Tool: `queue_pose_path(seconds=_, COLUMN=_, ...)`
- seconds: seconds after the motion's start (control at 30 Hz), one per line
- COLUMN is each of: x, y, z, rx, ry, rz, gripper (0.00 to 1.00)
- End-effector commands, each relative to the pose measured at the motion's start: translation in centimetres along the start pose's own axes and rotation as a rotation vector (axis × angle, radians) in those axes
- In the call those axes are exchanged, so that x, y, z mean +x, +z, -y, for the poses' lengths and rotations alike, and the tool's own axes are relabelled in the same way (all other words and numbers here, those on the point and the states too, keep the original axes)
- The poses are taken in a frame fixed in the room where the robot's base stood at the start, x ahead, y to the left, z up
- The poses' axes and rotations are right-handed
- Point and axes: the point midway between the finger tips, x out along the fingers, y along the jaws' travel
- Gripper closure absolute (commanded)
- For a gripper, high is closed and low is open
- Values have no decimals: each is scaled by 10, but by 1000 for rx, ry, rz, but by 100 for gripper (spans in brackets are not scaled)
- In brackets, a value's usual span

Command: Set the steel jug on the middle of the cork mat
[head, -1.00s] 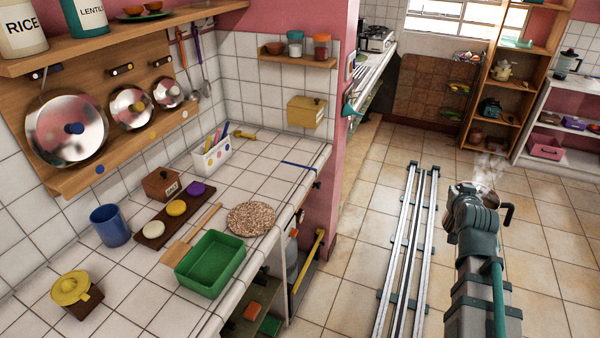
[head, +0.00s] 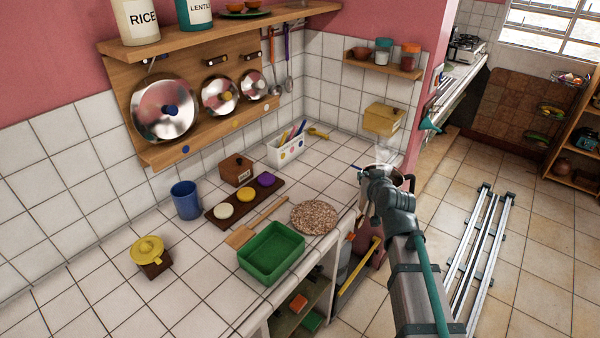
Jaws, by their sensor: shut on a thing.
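The steel jug (head: 385,168) is mostly hidden behind my wrist. Its rim, a dark handle on its right and steam rising above it show. My gripper (head: 370,188) is shut on the jug; its fingers are largely hidden by my own arm. The jug appears upright, near the counter's right edge, behind and to the right of the cork mat. The cork mat (head: 314,216) is a round, speckled brown disc lying flat on the tiled counter, with nothing on it. I cannot tell the jug's exact height above the counter.
A green tray (head: 271,253) stands just in front of the mat, and a wooden spatula (head: 257,222) lies to its left. A dark board with coloured discs (head: 246,196) and a white utensil holder (head: 289,147) are farther left and back. A yellow box (head: 384,118) hangs on the wall behind.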

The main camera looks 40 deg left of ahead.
Motion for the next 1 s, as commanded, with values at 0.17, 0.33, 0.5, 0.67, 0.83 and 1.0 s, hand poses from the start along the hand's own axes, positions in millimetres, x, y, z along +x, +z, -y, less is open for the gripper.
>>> queue_pose_path(seconds=0.17, x=19, y=-12, z=81, rx=-47, ry=-107, rz=-6, gripper=100)
queue_pose_path(seconds=0.33, x=26, y=-16, z=140, rx=-80, ry=-185, rz=-8, gripper=100)
queue_pose_path(seconds=0.5, x=29, y=-17, z=176, rx=-98, ry=-229, rz=-10, gripper=100)
queue_pose_path(seconds=0.67, x=30, y=-16, z=189, rx=-105, ry=-246, rz=-11, gripper=100)
queue_pose_path(seconds=0.83, x=31, y=-12, z=190, rx=-105, ry=-248, rz=-10, gripper=100)
queue_pose_path(seconds=1.0, x=34, y=-4, z=189, rx=-105, ry=-247, rz=-9, gripper=100)
